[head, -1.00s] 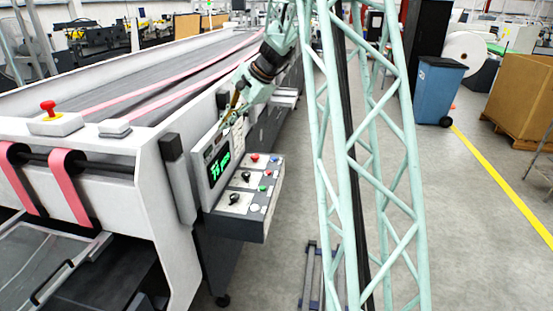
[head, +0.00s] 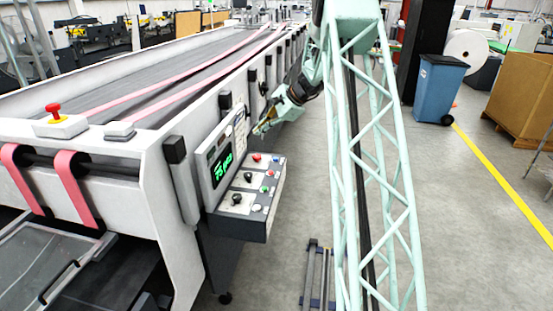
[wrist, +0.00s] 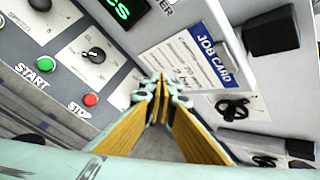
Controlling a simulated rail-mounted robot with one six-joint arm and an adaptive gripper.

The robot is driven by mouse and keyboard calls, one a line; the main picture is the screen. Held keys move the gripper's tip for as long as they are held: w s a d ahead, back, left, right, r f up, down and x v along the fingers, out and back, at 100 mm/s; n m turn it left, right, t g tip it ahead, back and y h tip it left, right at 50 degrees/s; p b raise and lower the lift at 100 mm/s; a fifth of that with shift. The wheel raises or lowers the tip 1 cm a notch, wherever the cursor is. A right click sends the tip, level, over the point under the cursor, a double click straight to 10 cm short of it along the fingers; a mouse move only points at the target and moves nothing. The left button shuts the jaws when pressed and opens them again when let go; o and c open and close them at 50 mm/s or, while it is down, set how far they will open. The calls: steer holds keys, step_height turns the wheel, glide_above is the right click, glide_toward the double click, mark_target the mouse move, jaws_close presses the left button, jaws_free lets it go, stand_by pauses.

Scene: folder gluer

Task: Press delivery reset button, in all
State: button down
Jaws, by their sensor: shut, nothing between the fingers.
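The control panel (head: 262,205) juts from the machine's side, with several small buttons and black knobs. It has a red button (head: 257,157), a blue button (head: 276,160), a green button (head: 265,189) and a white button (head: 256,208). In the wrist view, a green button labelled START (wrist: 71,107), a red one labelled STOP (wrist: 91,99) and a black knob (wrist: 95,54) show. No delivery reset label is readable. My gripper (head: 259,130) is shut and empty, above and beyond the panel's far end, touching no button. Its fingertips (wrist: 160,88) show in front of the job card.
A green-lit display (head: 221,168) stands behind the panel. A job card (wrist: 195,62) is on the machine's face. A red mushroom button (head: 54,109) sits on the machine's near top. Grey floor lies open at right, with a blue bin (head: 437,90) farther back.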

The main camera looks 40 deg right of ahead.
steer(key=d+f+m+p, duration=0.1)
steer(key=d+f+m, duration=0.1)
steer(key=d+f, duration=0.4)
steer(key=d, duration=0.3)
steer(key=shift+d+m+t+h, duration=0.3)
steer(key=shift+d+t, duration=0.05)
steer(key=shift+t, duration=0.05)
steer(key=shift+w+f, duration=0.1)
steer(key=shift+f, duration=0.15)
steer(key=b, duration=0.2)
glide_above(276, 159)
steer(key=shift+f, duration=2.85)
steer(key=shift+f+b, duration=0.8)
steer(key=shift+f, duration=0.55)
steer(key=shift+f+b, duration=1)
steer(key=shift+b, duration=0.1)
steer(key=shift+r, duration=0.95)
